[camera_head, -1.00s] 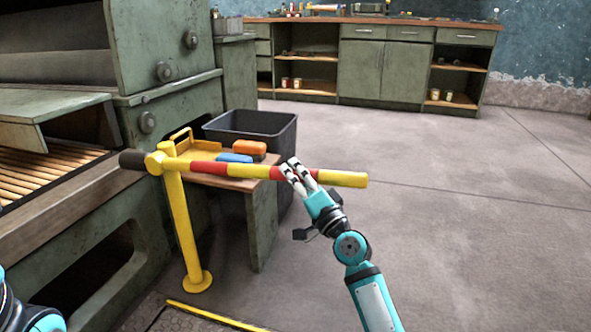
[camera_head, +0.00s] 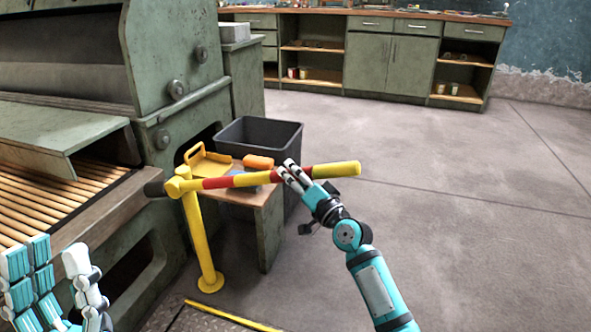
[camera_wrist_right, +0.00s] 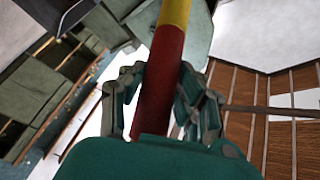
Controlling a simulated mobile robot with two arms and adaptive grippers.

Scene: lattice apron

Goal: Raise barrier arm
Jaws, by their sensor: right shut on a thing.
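The barrier arm (camera_head: 334,171) is a red and yellow striped bar with a dark counterweight end (camera_head: 154,189). It pivots on a yellow post (camera_head: 203,240) and tilts slightly up toward its free right end. My right gripper (camera_head: 290,172) is shut on the bar right of its middle. In the right wrist view the bar (camera_wrist_right: 162,75) runs between the fingers of my right gripper (camera_wrist_right: 162,92). My left gripper (camera_head: 60,265) is at the lower left, open and empty, away from the barrier.
Behind the bar, a small wooden table (camera_head: 262,204) holds a yellow tray (camera_head: 208,162), an orange block (camera_head: 258,162) and a partly hidden blue item. A dark bin (camera_head: 262,133) stands behind it. A green machine (camera_head: 160,70) fills the left. The floor at right is clear.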

